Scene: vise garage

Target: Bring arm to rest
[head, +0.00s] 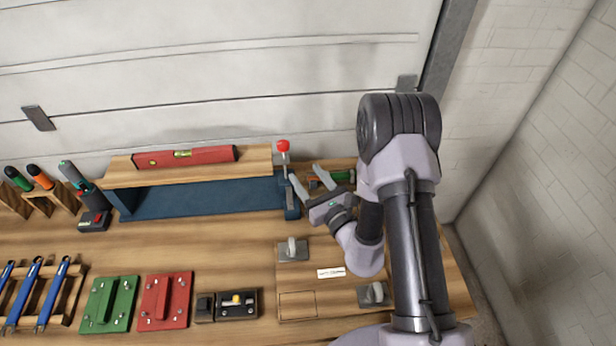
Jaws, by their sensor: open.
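My gripper (304,184) is open, with its two light grey fingers spread and pointing away toward the back of the bench. Nothing shows between the fingers. It hovers near the right end of the wooden shelf, close to a lever with a red knob (283,146). I cannot tell whether a finger touches the lever's blue base (291,204). My arm is bent and comes in from the lower right, hiding the right part of the bench.
A red level (186,157) lies on the shelf (258,160). Green (127,290) and red (152,300) plates, a black block with a yellow part (237,304) and toggle clamps (291,250) sit in front. Blue wrenches (27,290) lie left. A wall stands right.

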